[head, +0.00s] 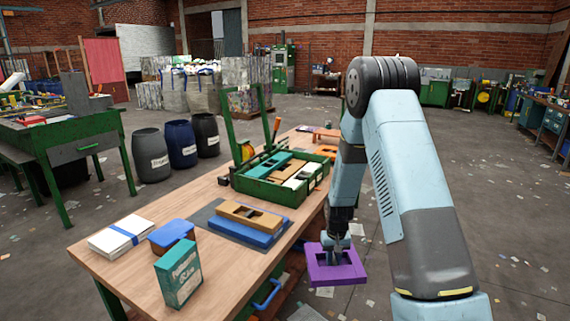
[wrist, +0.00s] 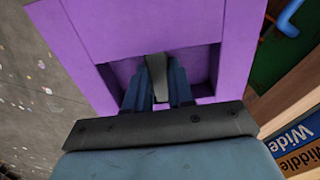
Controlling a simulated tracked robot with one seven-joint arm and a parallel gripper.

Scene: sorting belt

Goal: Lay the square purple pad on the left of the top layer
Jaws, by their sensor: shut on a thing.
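The square purple pad (head: 349,272) hangs in my gripper (head: 336,256), beyond the table's right edge. In the wrist view the purple pad (wrist: 140,30) fills the top, and my gripper (wrist: 157,82) is shut on it inside its recess; the exact grip is partly hidden. The stack stands on a dark mat on the table, left of my gripper. Its lower layer is a blue block (head: 243,235), labelled "Wide" in the wrist view (wrist: 293,139). Its top layer is a tan block (head: 235,212) with dark openings, labelled "Middle" in the wrist view (wrist: 309,157).
A green tray (head: 262,190) with several coloured blocks stands behind the stack. A blue handle (head: 267,295) sticks out at the table's side.

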